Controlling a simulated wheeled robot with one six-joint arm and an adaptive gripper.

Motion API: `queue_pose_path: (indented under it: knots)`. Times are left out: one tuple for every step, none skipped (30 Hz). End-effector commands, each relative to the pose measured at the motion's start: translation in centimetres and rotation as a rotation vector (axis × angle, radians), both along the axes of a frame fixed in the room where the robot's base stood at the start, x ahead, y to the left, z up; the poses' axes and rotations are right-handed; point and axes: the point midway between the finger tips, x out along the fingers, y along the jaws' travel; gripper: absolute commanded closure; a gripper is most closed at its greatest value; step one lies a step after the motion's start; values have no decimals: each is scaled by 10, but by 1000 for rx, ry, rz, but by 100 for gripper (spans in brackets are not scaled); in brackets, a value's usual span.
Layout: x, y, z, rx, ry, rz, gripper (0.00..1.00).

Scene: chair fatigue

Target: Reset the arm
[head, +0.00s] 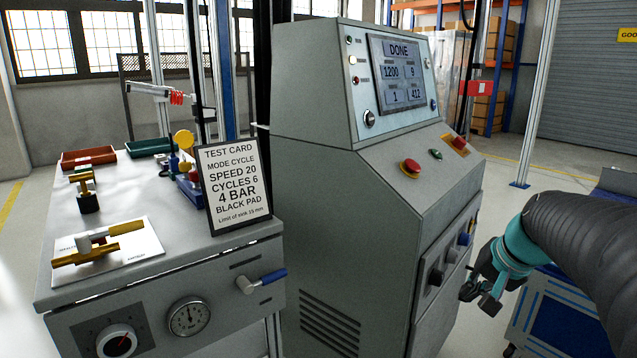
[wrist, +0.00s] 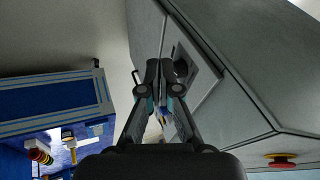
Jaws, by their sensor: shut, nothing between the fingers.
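My gripper (head: 480,296) is at the right in the head view, in front of the lower panel of the grey console (head: 340,190). In the wrist view the fingers of my gripper (wrist: 160,68) are together, with nothing seen between them. A dark knob on the console's framed panel (wrist: 207,75) sits just beside the fingertips; I cannot tell whether they touch it. In the head view the lower panel carries black knobs (head: 435,277), a blue knob (head: 464,239) and a yellow one. The screen (head: 398,73) reads DONE, 1200, 9, 1 and 412.
A bench (head: 190,240) with a test card (head: 235,186), a brass clamp and trays stands at left. A red mushroom button (head: 411,167) is on the console's sloped top; another is beyond it. A blue cart (head: 560,315) stands below my arm at right. Open floor lies behind.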

Motion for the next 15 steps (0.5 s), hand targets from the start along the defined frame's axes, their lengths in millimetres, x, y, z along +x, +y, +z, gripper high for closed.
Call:
queue_pose_path:
  knots:
    - [-22, 15, -8, -47, 24, 40, 100]
    - [-34, 22, -13, -75, 38, 60, 100]
    - [-50, 30, -19, -111, 54, 89, 100]
    - [-61, 36, -24, -139, 65, 110, 100]
    - [-72, 42, -28, -165, 74, 133, 100]
    - [-87, 48, -33, -200, 83, 165, 100]
    - [-97, 53, -37, -225, 87, 187, 100]
    - [-107, 58, -41, -251, 91, 211, 100]
    - [-120, 64, -45, -282, 92, 243, 100]
    - [-129, 68, -49, -306, 93, 267, 100]
    - [-138, 72, -51, -327, 90, 291, 100]
    - [-149, 78, -55, -352, 84, 324, 100]
    - [-156, 82, -56, -369, 78, 346, 100]
    - [-163, 86, -58, -382, 69, 366, 100]
    - [-170, 92, -58, -396, 57, 391, 100]
